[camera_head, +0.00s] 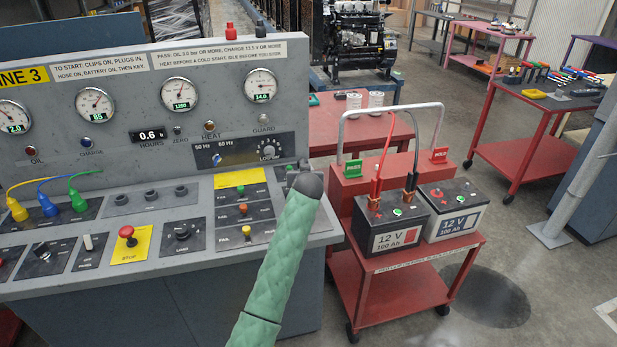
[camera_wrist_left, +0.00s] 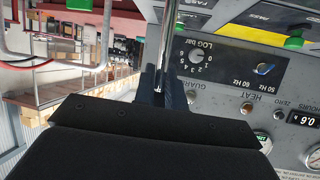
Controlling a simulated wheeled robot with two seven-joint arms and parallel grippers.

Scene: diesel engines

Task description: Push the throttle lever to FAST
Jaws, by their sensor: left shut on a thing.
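My left gripper (camera_wrist_left: 161,92) is shut on a slim metal rod, the throttle lever (camera_wrist_left: 167,45), in the left wrist view. The rod stands between its two dark fingers and runs up to the picture's top edge. In the head view my green-sleeved left arm reaches up to the right end of the grey control console (camera_head: 150,292). It ends in a dark part there; the fingers and the lever are hidden. The FAST mark cannot be made out. My right gripper is not in view.
A red emergency-stop button (camera_head: 126,233) and coloured plugs (camera_head: 48,204) are further left. A red cart (camera_head: 372,291) with two 12 V batteries (camera_head: 394,226) stands just right of the console.

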